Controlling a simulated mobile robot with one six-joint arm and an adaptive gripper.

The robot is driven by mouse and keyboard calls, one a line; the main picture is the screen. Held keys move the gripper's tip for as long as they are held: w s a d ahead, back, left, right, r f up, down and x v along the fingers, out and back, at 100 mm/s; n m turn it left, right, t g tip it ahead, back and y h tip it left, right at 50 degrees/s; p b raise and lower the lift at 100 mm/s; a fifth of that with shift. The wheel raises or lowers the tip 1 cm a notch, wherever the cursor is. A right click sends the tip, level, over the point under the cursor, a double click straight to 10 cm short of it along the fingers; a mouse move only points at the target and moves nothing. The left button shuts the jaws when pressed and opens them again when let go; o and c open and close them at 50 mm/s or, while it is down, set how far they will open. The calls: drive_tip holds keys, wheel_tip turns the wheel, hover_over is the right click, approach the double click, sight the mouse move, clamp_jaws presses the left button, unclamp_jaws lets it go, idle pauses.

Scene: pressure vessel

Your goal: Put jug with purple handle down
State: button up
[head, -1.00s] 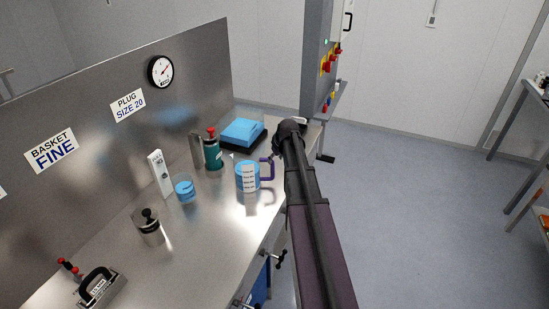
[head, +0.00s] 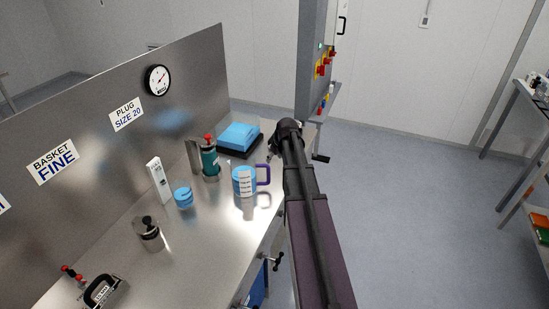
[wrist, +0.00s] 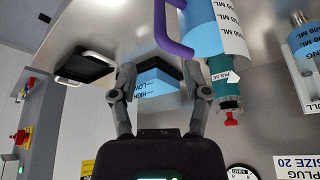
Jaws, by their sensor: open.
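The jug (head: 243,182) is clear with blue contents, a white label and a purple handle (head: 266,175). It stands upright on the steel bench, its handle towards the right. In the wrist view, which is upside down, the handle (wrist: 160,32) is at the top, beyond my fingertips. My gripper (wrist: 163,76) is open, its two fingers spread with nothing between them, apart from the handle. In the head view my arm hides most of the gripper.
A teal cylinder with a red top (head: 210,160) and a blue box on a black tray (head: 239,136) stand behind the jug. A small blue beaker (head: 183,197) is to its left. A grey control cabinet (head: 317,70) rises beyond the bench's far end.

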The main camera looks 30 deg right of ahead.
idle(0.4)
drive_tip(key=s+a+g, duration=0.1)
drive_tip(key=s+a, duration=0.5)
drive_tip(key=a, duration=0.4)
drive_tip(key=s+a+f+g, duration=0.1)
drive_tip(key=s+a+g, duration=0.1)
drive_tip(key=s+a, duration=0.5)
drive_tip(key=s+a+g, duration=0.1)
drive_tip(key=s+a, duration=0.6)
drive_tip(key=a, duration=0.7)
drive_tip(key=shift+f+m+g, duration=0.25)
drive_tip(key=shift+m+g, duration=0.05)
drive_tip(key=shift+w, duration=0.1)
wheel_tip(320, 180, down, 2)
drive_tip(key=shift+f+b, duration=0.15)
drive_tip(key=shift+b, duration=0.95)
